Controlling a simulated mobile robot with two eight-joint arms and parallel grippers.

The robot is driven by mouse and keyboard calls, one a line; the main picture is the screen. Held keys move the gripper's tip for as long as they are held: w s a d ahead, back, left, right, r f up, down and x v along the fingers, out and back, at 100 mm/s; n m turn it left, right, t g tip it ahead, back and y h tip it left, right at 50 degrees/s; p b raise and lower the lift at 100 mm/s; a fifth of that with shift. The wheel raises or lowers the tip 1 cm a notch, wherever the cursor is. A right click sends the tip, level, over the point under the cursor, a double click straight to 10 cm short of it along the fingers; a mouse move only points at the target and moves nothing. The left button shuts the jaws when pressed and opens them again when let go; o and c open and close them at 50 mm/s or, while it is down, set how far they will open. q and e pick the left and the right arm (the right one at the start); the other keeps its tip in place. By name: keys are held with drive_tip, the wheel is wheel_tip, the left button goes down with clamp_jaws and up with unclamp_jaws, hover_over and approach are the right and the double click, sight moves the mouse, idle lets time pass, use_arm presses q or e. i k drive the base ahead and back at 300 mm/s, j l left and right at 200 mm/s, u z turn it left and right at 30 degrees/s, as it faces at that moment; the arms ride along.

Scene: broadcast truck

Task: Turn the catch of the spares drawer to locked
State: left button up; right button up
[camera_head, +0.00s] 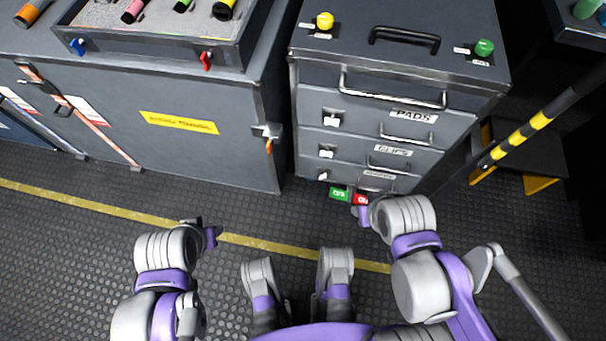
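The grey drawer cabinet (390,110) stands right of centre with drawers labelled PADS, CLIPS and a lowest one whose label (376,176) is too small to read surely. That lowest drawer (345,172) looks shut. A small pale catch (323,175) sits at its left; which way it is turned is unclear. Below it are a green tag (340,194) and a red tag (361,199). My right gripper (363,213) is just below the red tag, partly hidden by my wrist. My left gripper (207,231) is over the floor at left, away from the cabinet. Finger openings do not show.
A grey cupboard (150,160) with a yellow label stands to the left, an orange-tipped latch (268,138) at its edge. A yellow-black striped pole (530,128) slants at right. The dark studded floor (90,240) with a yellow line is clear.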

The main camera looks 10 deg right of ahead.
sight(358, 174)
drive_tip(key=k+l+u, duration=0.1)
drive_tip(key=l+u, duration=0.2)
drive_tip(key=k+l+u, duration=0.1)
drive_tip(key=l+u, duration=0.2)
drive_tip(key=k+l+u, duration=0.15)
drive_tip(key=l+u, duration=0.15)
drive_tip(key=k+l+u, duration=0.25)
drive_tip(key=k+l, duration=0.4)
drive_tip(key=l, duration=0.15)
drive_tip(key=k+l, duration=0.1)
drive_tip(key=l, duration=0.35)
drive_tip(key=i, duration=0.15)
